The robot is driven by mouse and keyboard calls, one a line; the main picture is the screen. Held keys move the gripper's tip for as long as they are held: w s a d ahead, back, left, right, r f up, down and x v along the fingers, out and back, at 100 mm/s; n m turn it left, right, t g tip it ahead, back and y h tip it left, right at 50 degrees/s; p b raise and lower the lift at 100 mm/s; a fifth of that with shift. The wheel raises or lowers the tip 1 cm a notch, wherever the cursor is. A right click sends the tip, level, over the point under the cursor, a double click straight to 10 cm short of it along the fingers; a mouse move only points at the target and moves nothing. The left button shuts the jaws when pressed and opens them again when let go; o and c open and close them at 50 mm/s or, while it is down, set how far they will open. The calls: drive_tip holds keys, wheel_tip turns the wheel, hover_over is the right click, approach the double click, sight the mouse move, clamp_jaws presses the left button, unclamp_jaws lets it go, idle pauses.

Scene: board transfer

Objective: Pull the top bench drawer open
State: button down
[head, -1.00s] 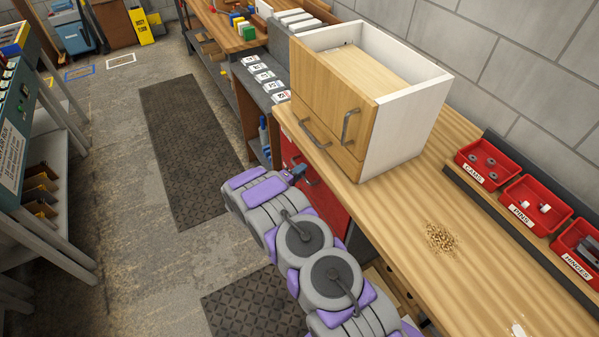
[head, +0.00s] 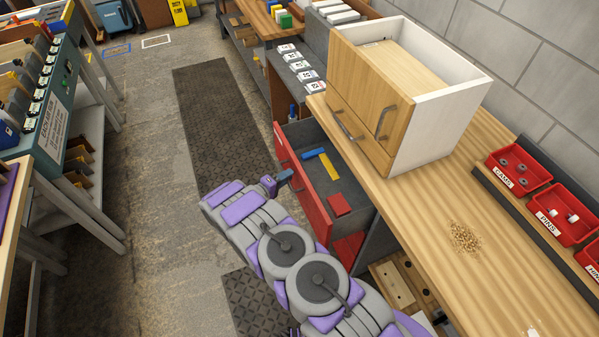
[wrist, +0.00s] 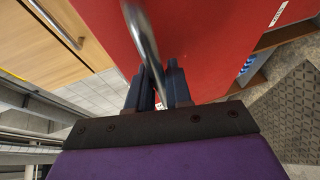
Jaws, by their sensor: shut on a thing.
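The top bench drawer, with its red front (head: 303,192), stands pulled out from under the wooden bench top. Inside its grey tray (head: 318,172) lie a yellow bar (head: 329,166), a blue bar (head: 314,153) and a red block (head: 339,205). My gripper (head: 284,177) is at the drawer front, on its outer side. In the wrist view my gripper (wrist: 158,88) is shut on the metal drawer handle (wrist: 141,38), with the red front (wrist: 200,45) just beyond. The head view mostly hides the handle behind my gripper.
A small wooden cabinet (head: 360,90) with white sides stands on the bench top (head: 420,205). Red bins (head: 518,168) line the bench's right side. An open floor aisle with a dark mat (head: 215,120) lies left of the drawer. A green-grey rack (head: 75,80) stands farther left.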

drive_tip(key=shift+s+a+f, duration=0.1)
drive_tip(key=shift+s+a, duration=0.25)
drive_tip(key=shift+a, duration=0.5)
drive_tip(key=shift+s+a+f, duration=0.1)
drive_tip(key=shift+s+a, duration=0.25)
drive_tip(key=shift+a, duration=0.55)
drive_tip(key=shift+s+a+f, duration=0.1)
drive_tip(key=shift+s+a, duration=0.25)
drive_tip(key=shift+a, duration=0.5)
drive_tip(key=c, duration=1.4)
unclamp_jaws()
drive_tip(key=shift+a+r, duration=0.1)
drive_tip(key=shift+a, duration=0.05)
drive_tip(key=shift+o, duration=1.4)
drive_tip(key=shift+a, duration=0.7)
drive_tip(key=p+v, duration=0.2)
drive_tip(key=v, duration=1.5)
drive_tip(key=shift+a+p, duration=0.35)
drive_tip(key=shift+s, duration=0.15)
drive_tip(key=shift+d, duration=0.1)
